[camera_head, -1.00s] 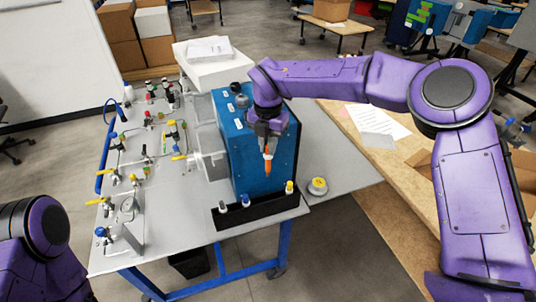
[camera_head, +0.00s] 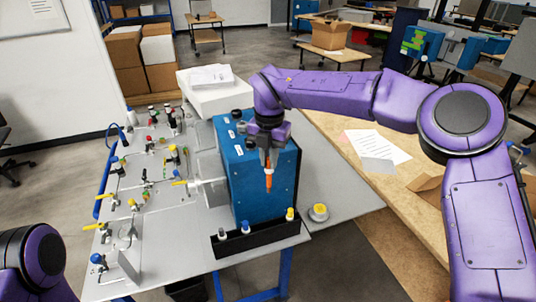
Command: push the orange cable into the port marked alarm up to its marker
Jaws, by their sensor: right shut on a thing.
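The orange cable (camera_head: 269,180) is a short orange piece held upright in my right gripper (camera_head: 269,166). The gripper is shut on it, in front of the blue analyser box (camera_head: 243,188). The cable's lower end hangs against the front face in the picture; I cannot tell whether it touches the box. White labels show on the box's top left edge beside dark round fittings (camera_head: 237,114). The port marked alarm and the cable's marker cannot be made out. My left arm shows at the lower left, but its gripper is out of view.
A black tray (camera_head: 262,238) with small capped bottles lies along the box's front. A yellow-topped round item (camera_head: 319,212) sits to its right. Valves and tubing crowd the grey table's left side. A wooden table (camera_head: 375,180) with papers (camera_head: 377,144) stands at right.

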